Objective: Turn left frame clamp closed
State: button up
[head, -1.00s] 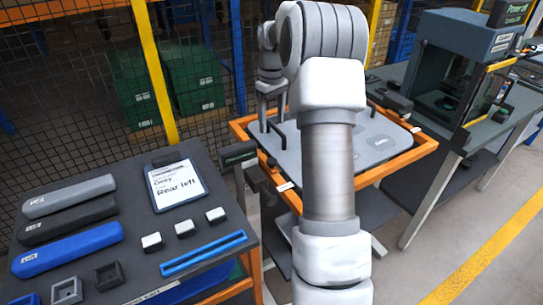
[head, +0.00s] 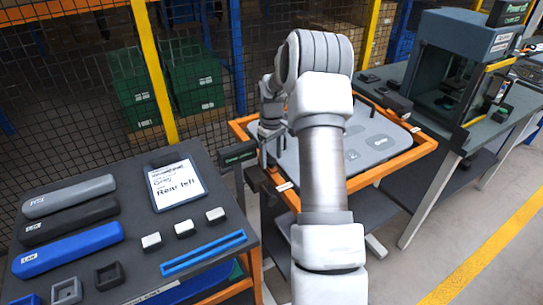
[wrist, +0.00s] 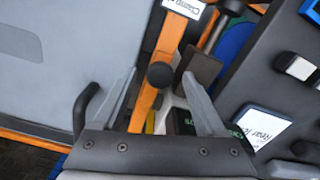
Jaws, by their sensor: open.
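The grey door panel (head: 355,140) lies in an orange frame (head: 395,172). The left clamp's dark parts (head: 268,183) sit at the frame's near left corner, beside a white label. In the wrist view a round black knob (wrist: 160,75) shows over the orange rail, near a label reading "Clamp" (wrist: 184,7). A dark flat block (wrist: 201,66) lies just right of the knob. My gripper (wrist: 159,78) is open, with the knob between its fingertips in the picture; I cannot tell whether they touch it. In the head view my gripper (head: 264,155) is small and partly hidden by my arm.
A dark table at left holds blue, black and grey handles (head: 68,249), small blocks and a "Rear left" sheet (head: 176,185). A black curved handle (wrist: 87,108) stands on the panel near my left finger. A bench with a machine (head: 455,75) stands at right.

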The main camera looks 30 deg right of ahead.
grip_shut()
dwell(1.4)
